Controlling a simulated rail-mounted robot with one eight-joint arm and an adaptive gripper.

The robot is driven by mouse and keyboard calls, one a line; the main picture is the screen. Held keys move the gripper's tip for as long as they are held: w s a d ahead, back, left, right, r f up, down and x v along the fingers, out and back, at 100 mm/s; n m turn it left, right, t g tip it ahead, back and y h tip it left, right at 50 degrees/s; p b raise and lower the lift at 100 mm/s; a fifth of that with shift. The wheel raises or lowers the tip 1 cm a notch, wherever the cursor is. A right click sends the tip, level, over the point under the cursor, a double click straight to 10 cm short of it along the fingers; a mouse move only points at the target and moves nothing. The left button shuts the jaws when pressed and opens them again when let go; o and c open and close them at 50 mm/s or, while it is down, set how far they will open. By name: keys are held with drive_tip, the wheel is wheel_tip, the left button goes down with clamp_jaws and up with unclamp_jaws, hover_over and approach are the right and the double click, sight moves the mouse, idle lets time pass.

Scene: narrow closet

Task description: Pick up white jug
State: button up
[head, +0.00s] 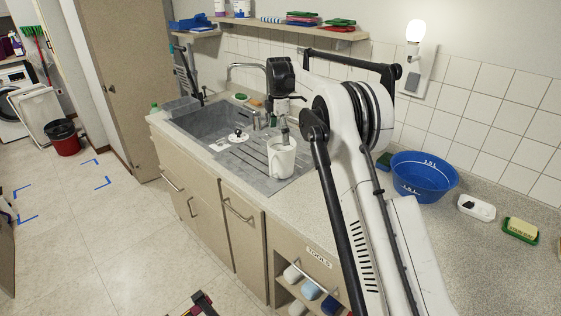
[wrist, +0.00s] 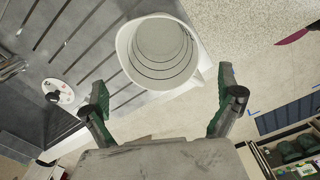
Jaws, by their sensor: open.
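The white jug (head: 282,160) stands upright on the grey ribbed drainboard (head: 243,172) beside the sink. In the wrist view the jug (wrist: 160,55) is seen from above, with its round mouth facing the camera and a pointed part of the rim to the right. My gripper (head: 270,124) is above and slightly behind the jug in the head view. In the wrist view my gripper (wrist: 163,103) is open and empty, one green-and-black finger on each side, with the jug farther up the picture between their lines. I see no contact with it.
A white round fitting (wrist: 58,92) lies by the sink (head: 205,121). A faucet (head: 247,66) rises behind the sink. A blue basin (head: 423,175), a white soap dish (head: 476,207) and a green-trayed sponge (head: 520,229) stand at the right. The counter's front strip is clear.

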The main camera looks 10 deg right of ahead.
sight(280, 145)
drive_tip(key=shift+s+d+f+p, duration=0.1)
drive_tip(key=shift+f+p, duration=0.5)
drive_tip(key=shift+f, duration=2.2)
drive_tip(key=c, duration=1.4)
drive_tip(key=shift+r, duration=0.1)
drive_tip(key=shift+c, duration=0.2)
